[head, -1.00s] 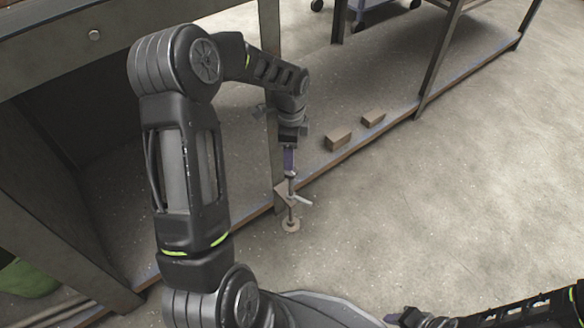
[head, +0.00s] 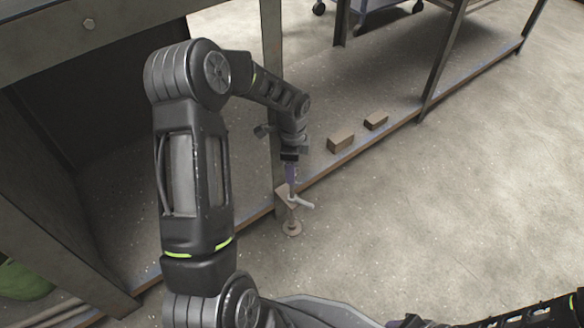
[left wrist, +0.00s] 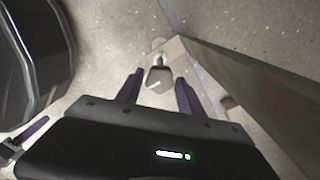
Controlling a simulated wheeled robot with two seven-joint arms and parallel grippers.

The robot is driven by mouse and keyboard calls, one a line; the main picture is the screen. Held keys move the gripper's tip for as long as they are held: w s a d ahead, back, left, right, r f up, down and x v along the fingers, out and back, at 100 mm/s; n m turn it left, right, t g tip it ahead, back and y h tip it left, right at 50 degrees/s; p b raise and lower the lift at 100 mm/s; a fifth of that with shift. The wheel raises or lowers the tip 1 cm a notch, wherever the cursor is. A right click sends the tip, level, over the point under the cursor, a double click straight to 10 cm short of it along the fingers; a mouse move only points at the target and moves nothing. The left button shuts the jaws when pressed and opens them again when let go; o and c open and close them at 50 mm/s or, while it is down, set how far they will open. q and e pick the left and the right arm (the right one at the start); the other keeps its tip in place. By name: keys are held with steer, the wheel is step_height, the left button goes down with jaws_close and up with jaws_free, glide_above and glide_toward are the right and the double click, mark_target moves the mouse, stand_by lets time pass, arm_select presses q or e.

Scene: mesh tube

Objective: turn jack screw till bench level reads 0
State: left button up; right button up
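The jack screw (head: 292,216) stands upright at the bench leg's foot, with a round pad (head: 292,228) on the floor and a pale bar handle (head: 303,203) sticking out to the right. My left gripper (head: 291,182) points down over the screw's top. In the left wrist view the left gripper (left wrist: 158,88) is open, its dark purple fingers apart on either side of a grey screw head (left wrist: 158,78). Contact cannot be told. My right arm enters at the bottom right; its gripper (head: 398,323) is mostly cut off at the bottom edge. No bench level display is visible.
The bench leg (head: 272,90) stands right behind the screw. Two small wooden blocks (head: 341,142) (head: 375,120) lie on the lower shelf edge to the right. A wheeled cart (head: 375,10) is at the back. The floor to the right is clear.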

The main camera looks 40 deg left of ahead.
arm_select(q)
jaws_close()
steer(key=shift+n, duration=0.4)
steer(key=n+p, duration=0.2)
steer(key=n, duration=0.2)
steer(key=shift+r, duration=0.1)
steer(key=n+p, duration=0.1)
steer(key=n, duration=0.2)
steer(key=shift+n+p, duration=0.9)
steer(key=shift+n, duration=1.2)
steer(key=shift+o, duration=1.9)
jaws_free()
